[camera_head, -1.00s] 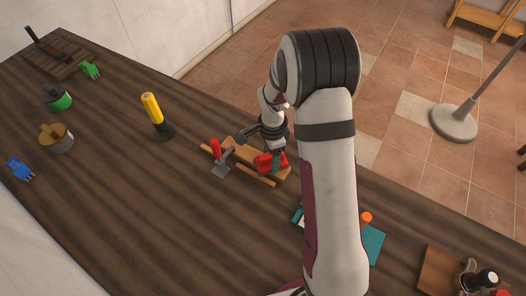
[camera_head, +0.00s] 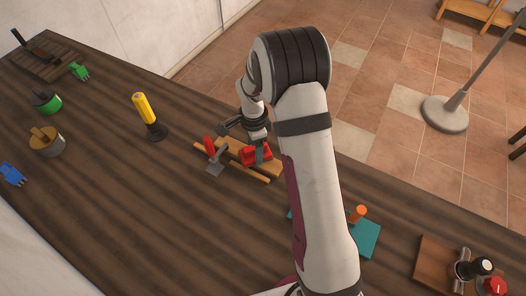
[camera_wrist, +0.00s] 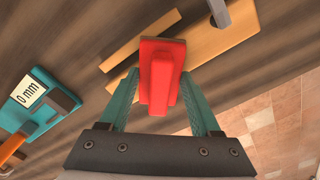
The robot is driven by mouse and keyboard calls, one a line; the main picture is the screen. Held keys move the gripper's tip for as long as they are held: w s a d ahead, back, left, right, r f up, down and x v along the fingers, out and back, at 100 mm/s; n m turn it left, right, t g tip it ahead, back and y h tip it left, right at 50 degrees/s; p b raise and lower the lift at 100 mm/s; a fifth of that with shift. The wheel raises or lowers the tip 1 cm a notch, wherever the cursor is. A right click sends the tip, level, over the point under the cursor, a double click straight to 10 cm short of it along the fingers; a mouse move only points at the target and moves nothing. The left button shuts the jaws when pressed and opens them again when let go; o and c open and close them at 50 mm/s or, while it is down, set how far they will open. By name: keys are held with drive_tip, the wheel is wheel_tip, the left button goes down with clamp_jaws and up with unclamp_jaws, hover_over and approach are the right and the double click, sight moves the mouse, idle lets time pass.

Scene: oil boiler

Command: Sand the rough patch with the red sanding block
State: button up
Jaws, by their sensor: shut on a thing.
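The red sanding block (camera_wrist: 160,72) is between the teal fingers of my gripper (camera_wrist: 160,92), which is shut on it. In the head view the block (camera_head: 252,155) is over the right part of a light wooden board (camera_head: 265,170); I cannot tell if it touches the board. The board (camera_wrist: 215,42) also shows behind the block in the wrist view. A toggle clamp with a red handle (camera_head: 209,145) stands at the board's left end. I cannot make out the rough patch; the block or gripper may hide it.
A teal gauge reading 0 mm (camera_wrist: 45,100) lies right of the board in the head view, partly behind my arm. A yellow flashlight-like tool (camera_head: 145,108) stands to the left. The front middle of the bench is clear.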

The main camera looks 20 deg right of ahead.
drive_tip(key=shift+w+a, duration=0.6)
drive_tip(key=shift+w+a+r, duration=0.1)
drive_tip(key=shift+w+a, duration=0.05)
drive_tip(key=shift+r, duration=3.95)
